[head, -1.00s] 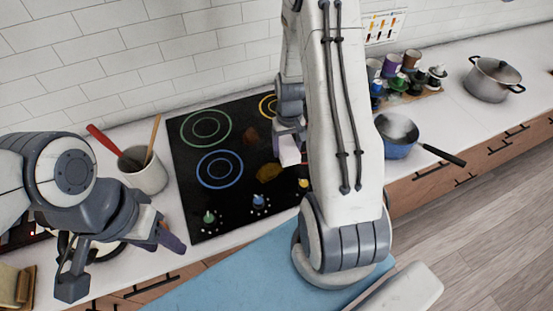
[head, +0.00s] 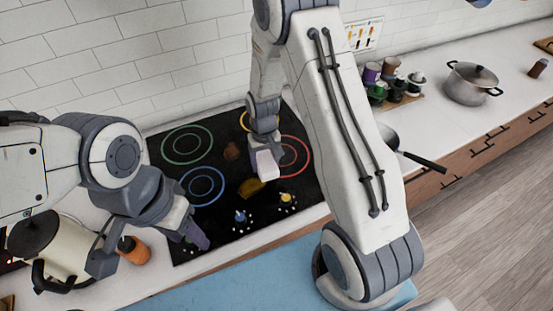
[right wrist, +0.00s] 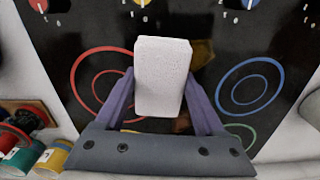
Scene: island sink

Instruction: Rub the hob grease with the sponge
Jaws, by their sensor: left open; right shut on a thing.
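The black hob (head: 215,225) has coloured ring burners and two grease marks. One is a yellow-brown patch (head: 251,187) near the front middle, which also shows in the right wrist view (right wrist: 202,55), partly hidden behind the sponge. The other is a smaller dark brown patch (head: 231,151) further back. My right gripper (head: 263,148) is shut on the pale sponge (head: 266,166), just behind and right of the yellow-brown patch. The sponge fills the jaws in the right wrist view (right wrist: 162,75). I cannot tell whether it touches the hob. My left gripper (head: 150,246) is open at the hob's front left corner.
An orange bottle (head: 134,251) and a cream kettle (head: 68,258) stand near my left gripper. A pan (head: 389,138) stands right of the hob, partly behind my right arm.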

